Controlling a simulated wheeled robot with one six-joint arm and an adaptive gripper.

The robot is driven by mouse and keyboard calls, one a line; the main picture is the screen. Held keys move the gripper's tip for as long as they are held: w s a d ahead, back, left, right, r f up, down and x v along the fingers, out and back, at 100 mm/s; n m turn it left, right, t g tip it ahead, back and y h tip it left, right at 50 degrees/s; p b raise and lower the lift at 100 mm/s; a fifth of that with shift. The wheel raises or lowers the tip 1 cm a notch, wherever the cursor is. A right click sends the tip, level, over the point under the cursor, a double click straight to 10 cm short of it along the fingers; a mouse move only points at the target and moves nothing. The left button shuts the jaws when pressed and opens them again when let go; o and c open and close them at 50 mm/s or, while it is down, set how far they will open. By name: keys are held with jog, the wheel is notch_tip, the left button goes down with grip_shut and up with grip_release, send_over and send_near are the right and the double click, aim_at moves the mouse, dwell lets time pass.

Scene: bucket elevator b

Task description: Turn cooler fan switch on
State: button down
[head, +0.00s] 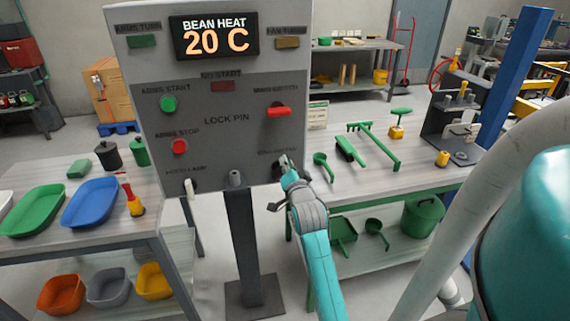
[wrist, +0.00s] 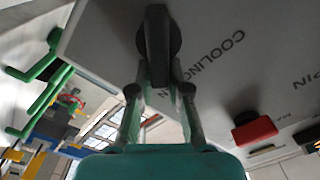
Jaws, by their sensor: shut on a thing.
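The grey control panel (head: 218,140) stands on a dark post in the head view. A black switch knob (wrist: 157,32) sits on its face beside a label that starts with "COOLING"; the rest of the label is cut off. In the head view this spot is at the panel's lower right, mostly covered by my gripper (head: 285,165). In the wrist view my gripper (wrist: 159,78) has its two fingers on either side of the knob's near end, closed on it. The knob's long handle runs up and down in the wrist view.
A red main switch handle (head: 279,111) sits above on the panel; it also shows in the wrist view (wrist: 254,131). Green (head: 168,104) and red (head: 179,146) buttons are at the left. A white lever (head: 191,190) is at the lower left. Tables (head: 405,185) flank the panel.

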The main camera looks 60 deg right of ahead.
jog(key=shift+s+d+f+m, duration=0.1)
jog(key=shift+f+m, duration=0.35)
jog(key=shift+m, duration=1)
jog(key=shift+s+d+f+m, duration=0.1)
jog(key=shift+f+m, duration=0.4)
jog(key=shift+m, duration=1)
jog(key=shift+f+m, duration=0.45)
jog(key=shift+m, duration=1)
jog(key=c, duration=1.1)
grip_release()
jog(key=shift+w+a, duration=0.1)
jog(key=shift+r, duration=0.15)
jog(key=v, duration=1.2)
